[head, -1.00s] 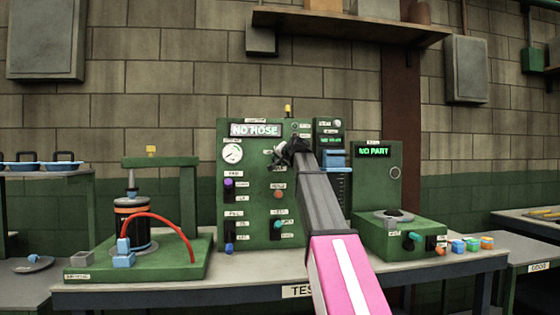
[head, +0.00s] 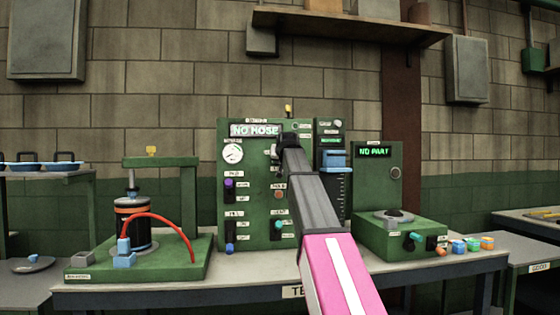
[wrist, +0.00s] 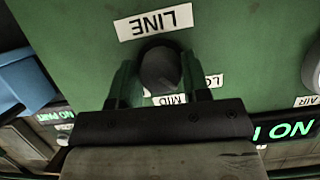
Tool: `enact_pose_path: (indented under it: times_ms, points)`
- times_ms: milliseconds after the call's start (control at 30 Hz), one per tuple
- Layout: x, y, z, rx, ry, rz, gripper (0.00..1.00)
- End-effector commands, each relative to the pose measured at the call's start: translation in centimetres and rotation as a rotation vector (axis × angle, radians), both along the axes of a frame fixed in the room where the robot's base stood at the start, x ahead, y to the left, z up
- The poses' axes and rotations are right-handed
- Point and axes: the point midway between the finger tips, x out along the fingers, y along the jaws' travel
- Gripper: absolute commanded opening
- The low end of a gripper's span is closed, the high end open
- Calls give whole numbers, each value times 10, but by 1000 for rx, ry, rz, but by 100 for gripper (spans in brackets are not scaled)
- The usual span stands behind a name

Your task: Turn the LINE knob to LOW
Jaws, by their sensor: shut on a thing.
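The LINE knob (wrist: 158,68) is a dark round knob on the green panel. In the wrist view my gripper (wrist: 160,78) has one finger on each side of it and is shut on it. The LINE label (wrist: 154,22) shows upside down above the knob in that picture. The MID label (wrist: 166,100) and the partly covered LOW label (wrist: 212,82) show below it, by the right finger. Which label the knob points to I cannot tell. In the head view my gripper (head: 286,146) is against the upper right of the panel (head: 252,185) and hides the knob.
A blue part (head: 334,158) juts out just right of my gripper. A lit display reading NO HOSE (head: 254,130) and a gauge (head: 233,153) sit to its left. A purple knob (head: 228,183) and a teal knob (head: 278,225) are lower on the panel.

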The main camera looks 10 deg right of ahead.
Motion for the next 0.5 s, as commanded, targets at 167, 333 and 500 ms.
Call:
enact_pose_path:
  times_ms: [167, 333, 500]
  points:
    - [0, 0, 0, -42, 0, 0, 19]
    - [0, 0, 0, -56, 0, 1, 19]
    - [0, 0, 0, -56, 0, 1, 19]
